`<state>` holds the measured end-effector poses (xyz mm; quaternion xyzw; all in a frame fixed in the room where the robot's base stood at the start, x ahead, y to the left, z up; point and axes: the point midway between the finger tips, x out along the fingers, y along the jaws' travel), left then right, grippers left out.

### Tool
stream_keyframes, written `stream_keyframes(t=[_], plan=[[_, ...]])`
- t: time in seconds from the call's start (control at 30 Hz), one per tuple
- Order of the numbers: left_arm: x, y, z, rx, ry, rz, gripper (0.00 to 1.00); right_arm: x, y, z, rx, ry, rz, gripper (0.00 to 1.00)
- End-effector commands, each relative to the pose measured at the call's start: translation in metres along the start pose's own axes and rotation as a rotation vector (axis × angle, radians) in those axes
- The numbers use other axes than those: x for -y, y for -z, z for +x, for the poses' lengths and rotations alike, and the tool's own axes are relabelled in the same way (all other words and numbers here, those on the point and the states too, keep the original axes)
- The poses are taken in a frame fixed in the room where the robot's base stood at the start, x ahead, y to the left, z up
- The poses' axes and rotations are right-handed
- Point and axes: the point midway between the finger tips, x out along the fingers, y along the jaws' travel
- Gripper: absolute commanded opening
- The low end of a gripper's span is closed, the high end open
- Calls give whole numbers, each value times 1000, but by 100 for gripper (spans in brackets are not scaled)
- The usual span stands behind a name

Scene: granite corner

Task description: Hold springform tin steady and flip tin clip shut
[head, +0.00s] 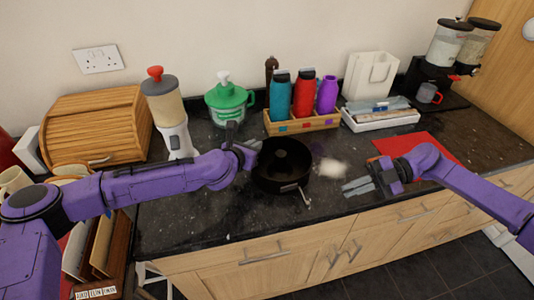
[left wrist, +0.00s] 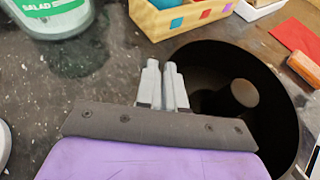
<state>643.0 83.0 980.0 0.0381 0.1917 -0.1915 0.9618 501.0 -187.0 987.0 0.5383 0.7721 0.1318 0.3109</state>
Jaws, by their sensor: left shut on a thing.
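The dark round springform tin (head: 283,165) stands on the granite worktop in the head view, its open top showing a dark inside. In the left wrist view the tin (left wrist: 285,95) fills the right side. Its metal tin clip (head: 304,196) is on the front right of the wall, with the lever sticking outward. My left gripper (head: 254,147) is shut on the tin's left rim; its fingers (left wrist: 172,82) are close together there in the left wrist view. My right gripper (head: 352,187) is to the right of the tin, apart from the clip. Its finger gap is unclear.
A green-lidded salad container (head: 228,105), a blender-like dispenser (head: 165,105) and a wooden bottle crate (head: 300,123) stand behind. A whitish blurred patch (head: 331,168) lies between tin and right gripper. A red mat (head: 405,143) is at the right. The counter's front edge is close.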

Motion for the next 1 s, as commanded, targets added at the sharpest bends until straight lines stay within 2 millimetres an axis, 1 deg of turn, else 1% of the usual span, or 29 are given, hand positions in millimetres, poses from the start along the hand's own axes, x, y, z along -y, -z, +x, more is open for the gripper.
stream_keyframes(t=[0.07, 0.13, 0.23, 0.27, 0.3, 0.37, 0.4, 0.47, 0.5, 0.57, 0.6, 0.67, 0.7, 0.8, 0.9, 1.0], plan=[[0, 0, 0, 1, 0, 0, 0, 0, 0, 0, 0, 0, -1, 0], [0, 0, 0, 1, 0, 0, 0, -7, 5, -3, 7, -2, -18, 0], [0, -1, 0, 1, 0, 0, 0, -31, 21, -13, 45, 9, -88, 0], [0, -1, 0, 1, 0, 0, 0, -38, 27, -18, 70, 31, -155, 0], [0, 0, 0, 1, 1, 0, 0, -40, 29, -21, 90, 62, -283, 0], [0, 0, 0, 1, 1, 0, 0, -43, 32, -25, 110, 107, -486, 0], [0, 0, 0, 1, 1, 0, 0, -44, 33, -27, 118, 138, -624, 0], [0, 0, 0, 1, 0, 0, 0, -46, 35, -31, 121, 185, -829, 0], [0, 0, 0, 1, 0, 0, 0, -46, 35, -33, 119, 218, -962, 0], [0, 0, 0, 1, 0, 0, 0, -45, 35, -36, 107, 265, -1157, 0], [0, 0, 0, 1, 0, 0, 0, -45, 35, -38, 94, 296, -1287, 0], [0, 0, 0, 1, 0, 0, 0, -44, 34, -40, 68, 342, -1477, 0], [0, 0, 0, 1, 1, 0, 0, -42, 33, -42, 45, 371, -1600, 0], [0, 0, 0, 1, 1, 0, 0, -36, 29, -44, -28, 433, -1897, 0], [0, 0, 0, 1, 1, 0, 0, -31, 26, -45, -108, 473, -2151, 0], [0, 0, 0, 1, 1, 0, 0, -29, 24, -46, -172, 492, -2345, 0]])
